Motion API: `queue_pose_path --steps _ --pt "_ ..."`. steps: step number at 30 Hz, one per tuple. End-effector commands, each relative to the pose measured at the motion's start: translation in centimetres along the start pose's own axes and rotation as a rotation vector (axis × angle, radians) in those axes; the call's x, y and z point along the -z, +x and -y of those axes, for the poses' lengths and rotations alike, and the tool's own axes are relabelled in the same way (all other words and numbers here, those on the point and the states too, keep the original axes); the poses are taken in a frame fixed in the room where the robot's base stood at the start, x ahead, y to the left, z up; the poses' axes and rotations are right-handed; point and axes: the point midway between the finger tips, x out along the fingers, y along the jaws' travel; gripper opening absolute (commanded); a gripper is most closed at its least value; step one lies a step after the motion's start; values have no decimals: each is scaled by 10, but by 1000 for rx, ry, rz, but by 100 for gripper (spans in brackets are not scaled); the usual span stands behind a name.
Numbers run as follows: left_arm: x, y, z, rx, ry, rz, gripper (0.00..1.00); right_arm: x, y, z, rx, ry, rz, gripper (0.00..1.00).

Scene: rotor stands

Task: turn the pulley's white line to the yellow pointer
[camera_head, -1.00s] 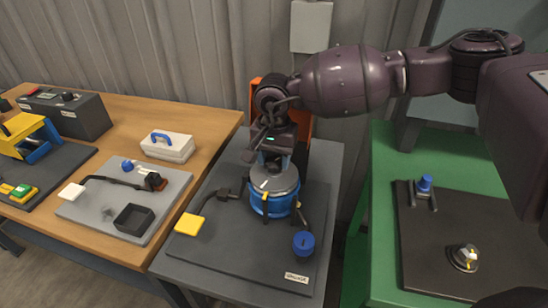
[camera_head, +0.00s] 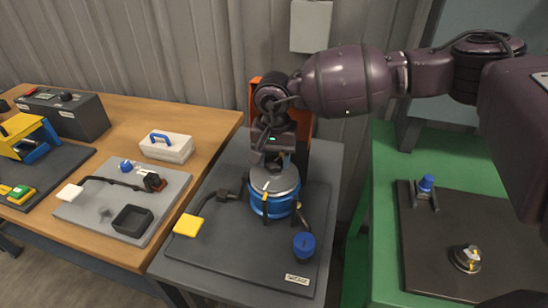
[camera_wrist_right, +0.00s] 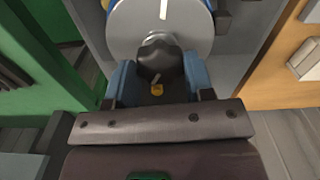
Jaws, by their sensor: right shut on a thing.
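The pulley (camera_head: 275,200) is a blue drum with a grey disc top on the middle dark stand. In the right wrist view its grey face (camera_wrist_right: 125,22) carries a short white line (camera_wrist_right: 163,10) on the side away from my palm. A thin yellow pointer (camera_head: 265,199) shows at the drum's front in the head view. My right gripper (camera_head: 273,163) is above the pulley's back part. In the wrist view its blue-grey fingers are shut on a dark knob (camera_wrist_right: 158,57) at the disc. My left gripper is out of view.
A yellow block (camera_head: 187,225) on a bent arm and a blue knob (camera_head: 303,245) flank the pulley. An orange panel (camera_head: 302,128) stands behind. A wooden table (camera_head: 100,115) is left, a green bench (camera_head: 383,200) right. The stand's front is mostly clear.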

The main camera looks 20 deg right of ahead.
Motion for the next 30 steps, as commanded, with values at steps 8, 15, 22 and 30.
queue_pose_path --steps 8,15,22,30 --pt "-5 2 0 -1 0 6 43 0 1 0 0 -65 1 35" --pt "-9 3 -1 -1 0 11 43 -1 1 0 0 -117 2 35" --pt "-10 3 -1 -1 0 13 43 -1 0 0 0 -148 1 35" --pt "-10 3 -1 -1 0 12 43 -1 0 0 0 -149 1 56"
